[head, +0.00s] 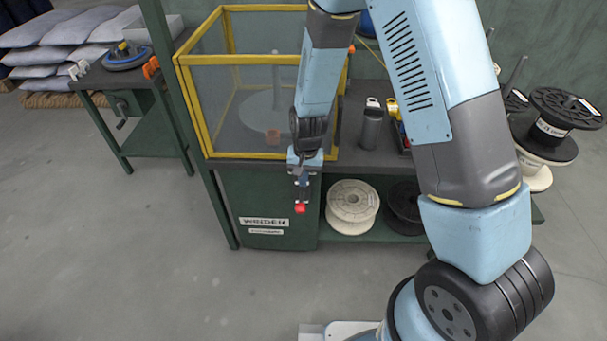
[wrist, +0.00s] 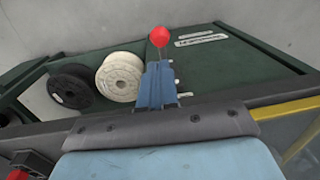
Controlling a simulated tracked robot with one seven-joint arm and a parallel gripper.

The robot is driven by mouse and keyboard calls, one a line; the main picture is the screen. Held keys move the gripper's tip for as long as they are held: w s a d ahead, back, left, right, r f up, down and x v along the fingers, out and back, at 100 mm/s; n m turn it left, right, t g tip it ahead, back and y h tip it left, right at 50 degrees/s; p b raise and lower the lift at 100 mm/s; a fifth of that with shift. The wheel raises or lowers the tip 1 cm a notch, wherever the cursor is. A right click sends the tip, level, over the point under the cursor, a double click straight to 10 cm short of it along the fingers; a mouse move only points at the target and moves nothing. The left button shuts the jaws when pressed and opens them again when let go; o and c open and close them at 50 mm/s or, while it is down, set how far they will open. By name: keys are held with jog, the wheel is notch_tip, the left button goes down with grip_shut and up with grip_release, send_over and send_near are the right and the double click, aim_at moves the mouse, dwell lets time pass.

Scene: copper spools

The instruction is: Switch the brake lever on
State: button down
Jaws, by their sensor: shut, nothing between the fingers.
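The brake lever shows as a red knob (head: 300,209) at the front of the winder, below the tabletop edge. The same knob stands beyond my fingertips in the wrist view (wrist: 160,36), with a short thin stem below it. My gripper (head: 302,192) reaches down over the front edge, close behind the knob. It also shows in the wrist view (wrist: 160,64), with its blue fingers shut and nothing held. I cannot tell whether the fingers touch the lever. The lever's base is hidden, and its on or off position is unclear.
The winder's yellow-framed guard (head: 247,60) stands on the bench behind my gripper. A white spool (head: 352,206) and a black spool (head: 403,206) sit on the lower shelf to the right. A dark cylinder (head: 371,128) stands on the tabletop. The floor in front is clear.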

aim_at(300, 206)
jog(key=f, duration=1)
jog(key=shift+a, duration=0.35)
jog(key=shift+s+a, duration=0.1)
jog(key=shift+s, duration=0.15)
